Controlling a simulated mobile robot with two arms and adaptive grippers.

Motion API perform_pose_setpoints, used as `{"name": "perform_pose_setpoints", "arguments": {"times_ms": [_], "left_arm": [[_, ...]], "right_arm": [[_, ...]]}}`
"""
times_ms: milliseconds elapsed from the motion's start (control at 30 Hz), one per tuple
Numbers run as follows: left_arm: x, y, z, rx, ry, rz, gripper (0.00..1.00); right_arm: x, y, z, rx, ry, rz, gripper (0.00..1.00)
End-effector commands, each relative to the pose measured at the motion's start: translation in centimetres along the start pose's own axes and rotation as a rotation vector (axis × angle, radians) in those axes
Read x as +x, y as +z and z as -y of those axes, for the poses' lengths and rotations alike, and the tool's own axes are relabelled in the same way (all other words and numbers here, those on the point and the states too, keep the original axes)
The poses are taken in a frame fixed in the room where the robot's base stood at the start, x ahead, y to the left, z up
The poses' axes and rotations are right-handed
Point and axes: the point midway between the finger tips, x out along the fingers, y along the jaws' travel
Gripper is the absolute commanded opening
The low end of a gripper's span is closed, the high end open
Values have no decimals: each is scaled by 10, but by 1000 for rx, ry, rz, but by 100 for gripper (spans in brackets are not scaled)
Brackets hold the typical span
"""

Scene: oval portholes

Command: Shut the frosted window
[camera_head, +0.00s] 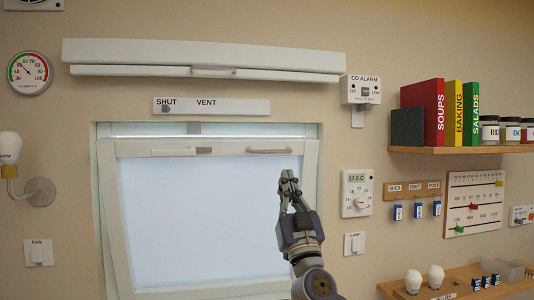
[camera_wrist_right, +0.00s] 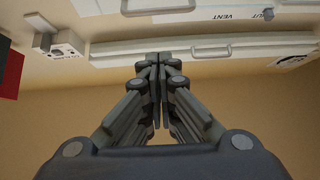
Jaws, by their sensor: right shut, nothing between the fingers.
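The frosted window (camera_head: 200,220) has a pale pane in a white sash. Its top rail sits below the top of the white frame (camera_head: 106,130), and the sash looks tilted, leaning out of the frame at the top. A bar handle (camera_head: 268,151) is on the right of the top rail; it also appears at the top of the right wrist view (camera_wrist_right: 158,8). My right gripper (camera_head: 289,178) is shut and empty, in front of the pane's upper right, just below the handle in the picture. Whether it touches the sash cannot be told. My left gripper is out of view.
Above are a SHUT/VENT strip (camera_head: 225,106), its marker by SHUT, and a long white housing (camera_head: 205,58) with a handle. Right of the window are a CO alarm (camera_head: 362,90), a thermostat (camera_head: 357,193) and a bookshelf (camera_head: 465,150). A wall lamp (camera_head: 38,191) is left.

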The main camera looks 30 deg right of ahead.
Motion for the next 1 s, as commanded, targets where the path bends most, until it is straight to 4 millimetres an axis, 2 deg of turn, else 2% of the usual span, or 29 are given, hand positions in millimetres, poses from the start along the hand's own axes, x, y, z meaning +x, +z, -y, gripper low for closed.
{"name": "perform_pose_setpoints", "arguments": {"times_ms": [200, 433, 633, 1000], "left_arm": [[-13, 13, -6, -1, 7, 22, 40], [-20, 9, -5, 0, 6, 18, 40], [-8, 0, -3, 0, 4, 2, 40], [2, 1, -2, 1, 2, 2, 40]], "right_arm": [[45, -3, 0, 4, 2, -2, 0], [89, -1, 0, 5, 2, 0, 0], [102, 19, 1, 5, 2, 2, 0], [115, 30, 1, 1, -1, 1, 0]]}}
